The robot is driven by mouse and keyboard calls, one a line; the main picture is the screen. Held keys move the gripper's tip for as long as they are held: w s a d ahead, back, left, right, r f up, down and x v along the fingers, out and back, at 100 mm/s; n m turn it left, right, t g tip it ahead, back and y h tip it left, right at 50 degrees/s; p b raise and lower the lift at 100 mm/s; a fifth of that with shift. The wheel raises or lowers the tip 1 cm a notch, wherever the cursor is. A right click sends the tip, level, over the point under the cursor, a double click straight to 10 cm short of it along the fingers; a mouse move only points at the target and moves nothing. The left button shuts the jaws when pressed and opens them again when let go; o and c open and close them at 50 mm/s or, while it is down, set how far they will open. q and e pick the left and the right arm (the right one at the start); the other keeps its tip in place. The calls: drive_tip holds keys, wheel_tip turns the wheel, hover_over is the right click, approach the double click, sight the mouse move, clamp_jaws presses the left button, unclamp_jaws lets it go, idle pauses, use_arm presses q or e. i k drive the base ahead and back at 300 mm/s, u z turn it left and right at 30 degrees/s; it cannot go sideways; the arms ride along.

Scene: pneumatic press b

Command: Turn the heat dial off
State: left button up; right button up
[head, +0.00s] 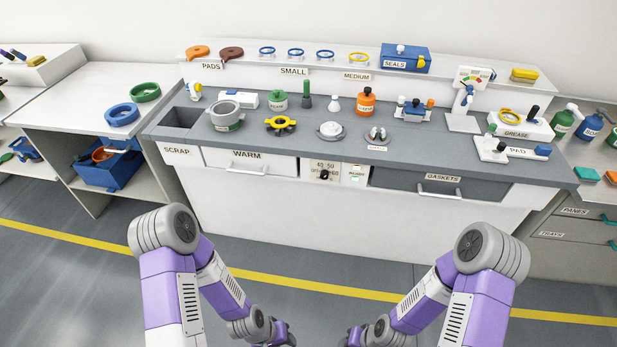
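The heat dial (324,174) is a small black knob on a white panel in the front of the bench, between the WARM drawer and the GASKETS drawer. The numbers 40 and 50 show above it; the smaller print and the exact pointer direction are too small to read. A small green light (355,178) shows to its right. My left gripper (283,339) and my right gripper (352,339) are low at the bottom edge, well below and apart from the dial. Both are partly cut off, and their fingers cannot be made out.
The WARM drawer (249,167) is left of the dial and the GASKETS drawer (440,181) is right; their handles stick out. The grey worktop (300,147) holds several fittings and bottles. The floor (330,268) before the bench is clear, with a yellow line.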

sight(325, 174)
drive_tip(key=u, duration=0.45)
drive_tip(key=i, duration=0.9)
drive_tip(key=z, duration=0.1)
